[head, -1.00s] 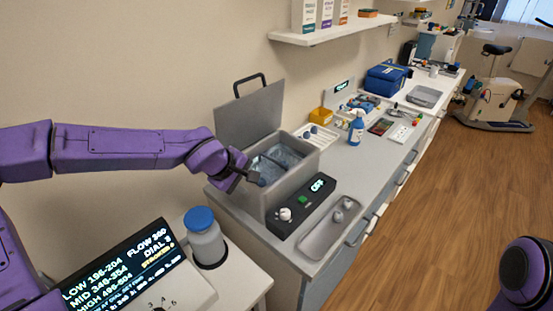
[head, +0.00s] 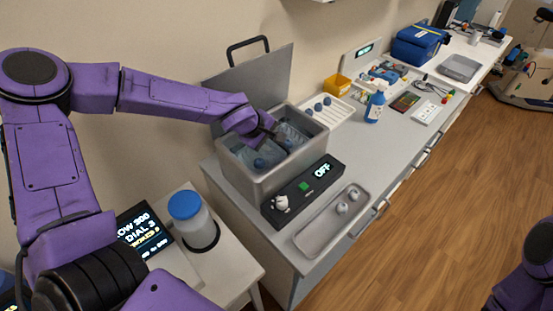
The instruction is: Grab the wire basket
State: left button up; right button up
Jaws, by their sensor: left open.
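A grey open-topped tank (head: 285,181) stands on the counter with its lid (head: 272,75) raised behind it. Inside are bluish contents (head: 290,136) and a dark blue rounded knob (head: 260,163). A wire basket cannot be clearly told apart in there. My left gripper (head: 274,134) is open over the tank's opening, coming from the back left. Its fingers are small and dark against the contents, and I cannot tell whether they touch anything. The gripper and wrist hide part of the tank's interior and back rim. My right gripper is out of view; only part of that arm shows at lower right.
A control box reading OFF (head: 320,171) and a metal tray (head: 325,232) with small round items sit before the tank. A blue-capped jar (head: 194,222) is at left.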

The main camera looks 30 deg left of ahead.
aim_at(277, 160)
pick_arm(q)
jog(key=x, duration=0.3)
jog(key=shift+d+r, duration=0.1)
jog(key=shift+d, duration=0.2)
jog(key=shift+d+r, duration=0.1)
jog(key=shift+s, duration=0.1)
jog(key=shift+c, duration=1)
jog(key=shift+a, duration=0.2)
grip_shut()
